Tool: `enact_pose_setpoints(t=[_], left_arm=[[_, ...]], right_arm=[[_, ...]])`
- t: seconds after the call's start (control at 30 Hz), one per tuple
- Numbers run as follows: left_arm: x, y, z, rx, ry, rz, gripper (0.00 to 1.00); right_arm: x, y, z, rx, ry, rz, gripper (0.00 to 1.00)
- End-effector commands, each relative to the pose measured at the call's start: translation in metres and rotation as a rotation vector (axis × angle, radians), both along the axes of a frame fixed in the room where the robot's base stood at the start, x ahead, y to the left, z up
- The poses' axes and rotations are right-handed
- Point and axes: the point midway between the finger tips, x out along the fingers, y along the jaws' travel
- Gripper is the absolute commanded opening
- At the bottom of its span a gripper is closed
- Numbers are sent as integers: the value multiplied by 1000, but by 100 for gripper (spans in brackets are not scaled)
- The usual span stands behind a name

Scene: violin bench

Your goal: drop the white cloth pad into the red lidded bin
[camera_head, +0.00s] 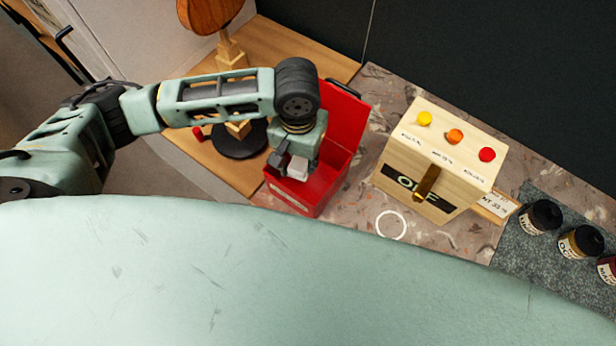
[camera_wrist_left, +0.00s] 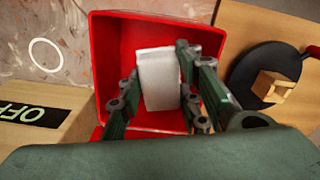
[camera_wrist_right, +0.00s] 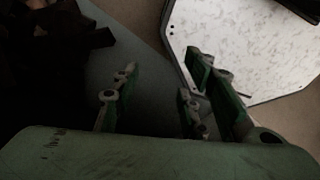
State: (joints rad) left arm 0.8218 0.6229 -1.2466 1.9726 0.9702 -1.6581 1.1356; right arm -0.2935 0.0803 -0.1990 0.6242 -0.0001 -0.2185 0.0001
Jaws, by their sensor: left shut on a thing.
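The red lidded bin (camera_head: 309,197) stands on the stone-patterned bench top with its lid raised at the back. It also shows in the left wrist view (camera_wrist_left: 115,50), with its open mouth facing the camera. My left gripper (camera_head: 296,162) is over the open bin. It is shut on the white cloth pad (camera_head: 298,168). In the left wrist view, the pad (camera_wrist_left: 158,80) sits between the fingers and inside the outline of the bin's mouth; I cannot tell how deep it is. My right gripper (camera_wrist_right: 155,95) shows in its wrist view, open with nothing between its fingers, away from the bench.
A wooden box (camera_head: 433,160) with coloured buttons and an OFF label stands right of the bin. A white ring (camera_head: 391,225) marks the bench in front. Jars (camera_head: 541,217) stand on a grey mat at the right. A wooden stand with a black base (camera_head: 240,143) is at the left.

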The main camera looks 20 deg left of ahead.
Motion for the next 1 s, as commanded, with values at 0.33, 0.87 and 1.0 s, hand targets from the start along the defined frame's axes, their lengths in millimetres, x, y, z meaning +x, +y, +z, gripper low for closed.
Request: enact_pose_setpoints(t=[0.33,0.87,1.0], left_arm=[[0,0,0,0,0,0,54],[1,-1,38,-3,-4,-2,54],[2,-1,69,-3,-5,-2,54]], right_arm=[[-16,-2,-1,-4,24,0,40],[-7,-1,0,-1,11,1,40],[-8,0,0,-1,12,1,40]])
